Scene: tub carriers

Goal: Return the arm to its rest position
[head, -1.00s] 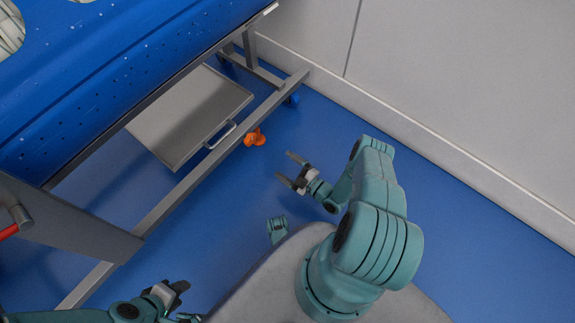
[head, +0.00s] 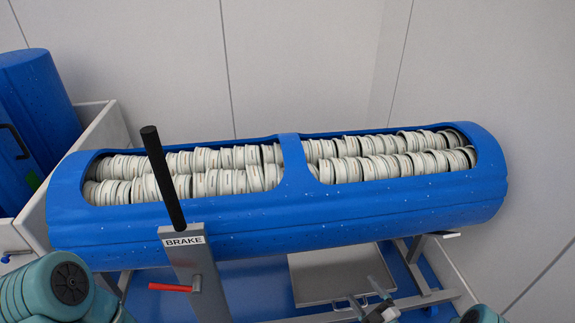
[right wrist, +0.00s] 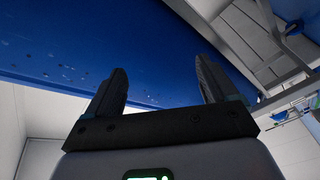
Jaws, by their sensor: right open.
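My right gripper (head: 369,306) shows at the bottom of the head view, to the right of the middle, in front of the blue tub carrier and over the grey plate below it. Its two fingers are apart and empty. In the right wrist view the open fingers (right wrist: 163,92) point toward the blue tub wall (right wrist: 60,45), with nothing between them. Part of a teal arm of mine shows at the bottom left of the head view. My left gripper is out of view.
The blue tub (head: 300,233) holds many white round pieces (head: 225,183) in two openings. A brake post (head: 196,275) with a black lever (head: 162,175) and red handle (head: 170,287) stands in front. A grey plate (head: 330,272) lies below. Another blue tub (head: 40,95) stands left.

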